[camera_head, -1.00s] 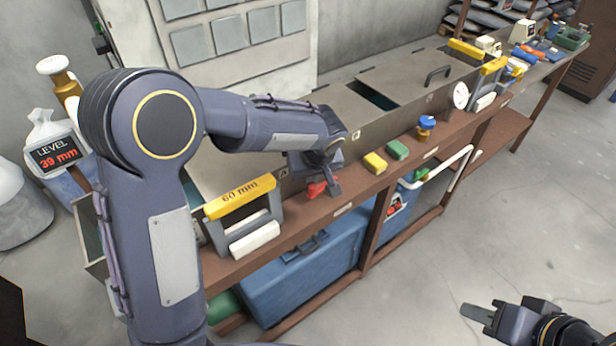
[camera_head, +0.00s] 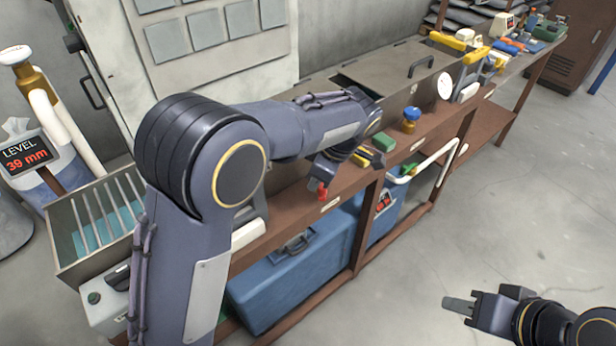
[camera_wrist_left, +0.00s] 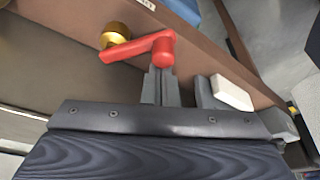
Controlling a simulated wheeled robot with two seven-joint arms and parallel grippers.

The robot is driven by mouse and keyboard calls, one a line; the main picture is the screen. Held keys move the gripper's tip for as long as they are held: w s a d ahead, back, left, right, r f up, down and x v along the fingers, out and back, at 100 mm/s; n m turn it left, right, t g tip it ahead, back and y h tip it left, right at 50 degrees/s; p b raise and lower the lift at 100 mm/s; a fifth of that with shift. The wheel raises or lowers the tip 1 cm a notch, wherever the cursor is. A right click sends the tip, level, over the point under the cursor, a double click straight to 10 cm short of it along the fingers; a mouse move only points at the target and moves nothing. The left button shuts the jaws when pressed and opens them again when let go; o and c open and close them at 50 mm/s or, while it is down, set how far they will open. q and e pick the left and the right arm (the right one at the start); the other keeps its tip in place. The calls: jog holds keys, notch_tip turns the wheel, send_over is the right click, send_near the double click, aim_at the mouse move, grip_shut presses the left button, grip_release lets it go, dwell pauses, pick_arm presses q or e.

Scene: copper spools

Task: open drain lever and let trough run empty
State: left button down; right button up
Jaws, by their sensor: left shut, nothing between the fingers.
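The red drain lever (camera_wrist_left: 140,46) with its brass fitting (camera_wrist_left: 116,33) shows in the left wrist view. In the head view its red end (camera_head: 321,190) shows below my left gripper (camera_head: 322,178). My left gripper (camera_wrist_left: 160,82) is shut and empty, its fingertips right at the lever's knobbed end; whether they touch it I cannot tell. The metal trough (camera_head: 85,268) holds blue-green liquid at its left end; my arm hides much of it. The level display (camera_head: 26,155) reads 39 mm. My right gripper (camera_head: 460,305) is at the lower right; its jaw opening is unclear.
A brown bench (camera_head: 335,203) runs alongside the trough. A blue case (camera_head: 295,275) and a white pipe (camera_head: 436,162) are below. The floor at right is clear.

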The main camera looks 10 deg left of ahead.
pick_arm(q)
jog(key=d+n, duration=0.1)
jog(key=n+g+p, duration=0.1)
jog(key=shift+w+d+r+n, duration=0.1)
jog(key=shift+d+n, duration=0.25)
jog(key=shift+n, duration=0.05)
jog(key=d+n+p, duration=0.1)
jog(key=w+d+n+p, duration=0.1)
jog(key=shift+n+g, duration=0.4)
pick_arm(e)
notch_tip(320, 180, up, 3)
jog(key=shift+r, duration=0.2)
jog(key=shift+r, duration=0.1)
